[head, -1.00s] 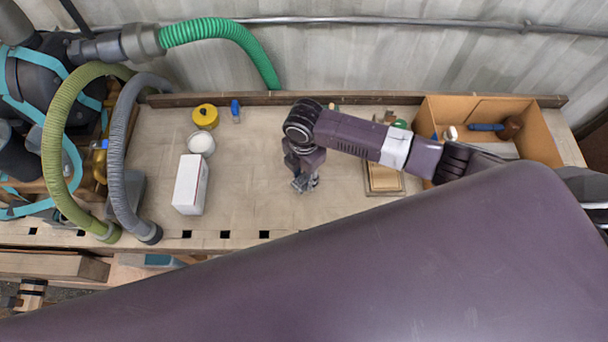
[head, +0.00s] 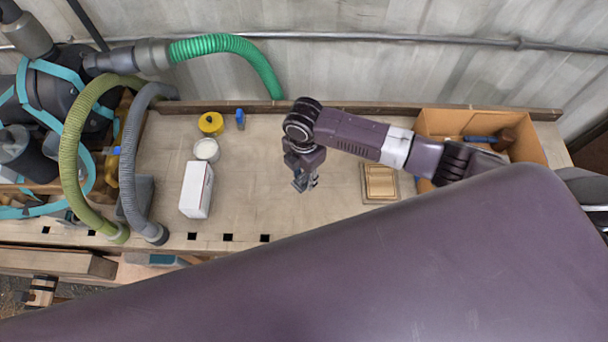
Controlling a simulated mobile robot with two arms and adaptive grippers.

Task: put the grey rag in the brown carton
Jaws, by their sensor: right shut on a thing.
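The brown carton (head: 433,122) stands open at the right end of the bench, partly hidden behind my right arm. A blue-handled tool with a brown head (head: 496,139) shows inside it. My right gripper (head: 305,184) points down over the middle of the bench, well left of the carton. It is shut on a small grey thing, which I take for the grey rag; the fingers hide most of it and its shape is hard to tell. No other grey rag shows on the bench. My left gripper is not in view.
A white box (head: 196,190), a white round tub (head: 206,150), a yellow container (head: 211,124) and a small blue item (head: 240,119) stand left of the gripper. A wooden tray (head: 380,183) lies between gripper and carton. Hoses (head: 132,150) fill the left end.

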